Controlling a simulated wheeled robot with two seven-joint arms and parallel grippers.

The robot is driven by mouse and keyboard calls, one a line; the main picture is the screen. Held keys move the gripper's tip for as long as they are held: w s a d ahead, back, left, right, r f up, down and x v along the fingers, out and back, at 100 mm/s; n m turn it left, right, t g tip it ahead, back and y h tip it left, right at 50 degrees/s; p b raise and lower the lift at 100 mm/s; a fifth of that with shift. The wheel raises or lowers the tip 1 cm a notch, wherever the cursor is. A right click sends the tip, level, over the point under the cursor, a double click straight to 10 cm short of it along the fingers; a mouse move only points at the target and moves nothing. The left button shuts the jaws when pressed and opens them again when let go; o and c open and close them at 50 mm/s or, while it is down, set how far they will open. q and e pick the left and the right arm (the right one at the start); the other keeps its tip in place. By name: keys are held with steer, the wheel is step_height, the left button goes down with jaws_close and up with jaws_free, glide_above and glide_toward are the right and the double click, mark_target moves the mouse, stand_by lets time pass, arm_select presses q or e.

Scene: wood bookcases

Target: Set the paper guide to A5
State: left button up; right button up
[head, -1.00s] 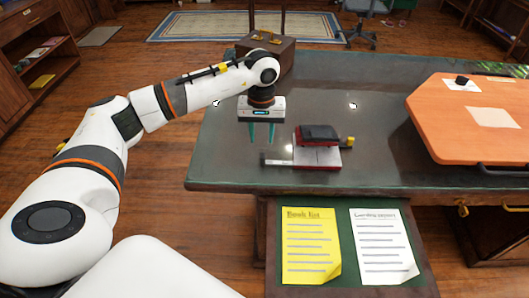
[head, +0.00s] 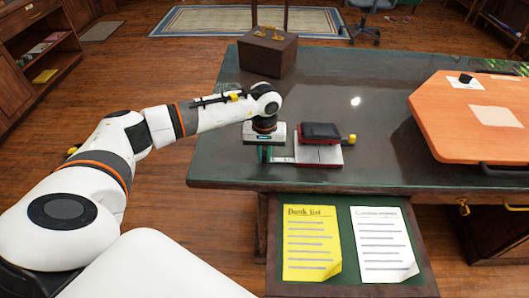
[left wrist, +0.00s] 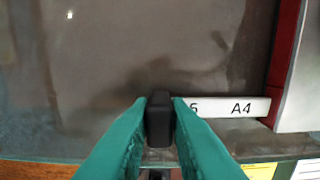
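The hole punch (head: 320,131) has a black top, red sides and a pale base, and stands near the desk's front edge. Its paper guide (head: 283,160) is a light bar sticking out to the left. In the left wrist view the guide bar (left wrist: 225,106) shows "A4" and a partly hidden "5" beside the fingers. My left gripper (head: 265,154) points down at the guide's outer end. In the left wrist view its teal fingers (left wrist: 160,105) are closed against both sides of a black end block (left wrist: 160,124). My right gripper is not in view.
The dark desk top (head: 390,120) is clear behind the punch. A brown box (head: 268,53) stands at the back left. An orange board (head: 460,130) lies at the right.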

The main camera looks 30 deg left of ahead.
mark_target(281, 162)
arm_select(q)
jaws_close()
steer(key=w+d+b, duration=0.2)
steer(key=d, duration=0.1)
steer(key=shift+w+d, duration=0.1)
steer(key=shift+d, duration=0.15)
steer(key=shift+w+d, duration=0.15)
steer(key=shift+d, duration=0.15)
steer(key=o, duration=0.5)
jaws_free()
step_height(281, 162, up, 12)
steer(key=shift+r+b, duration=0.1)
steer(key=shift+b, duration=0.45)
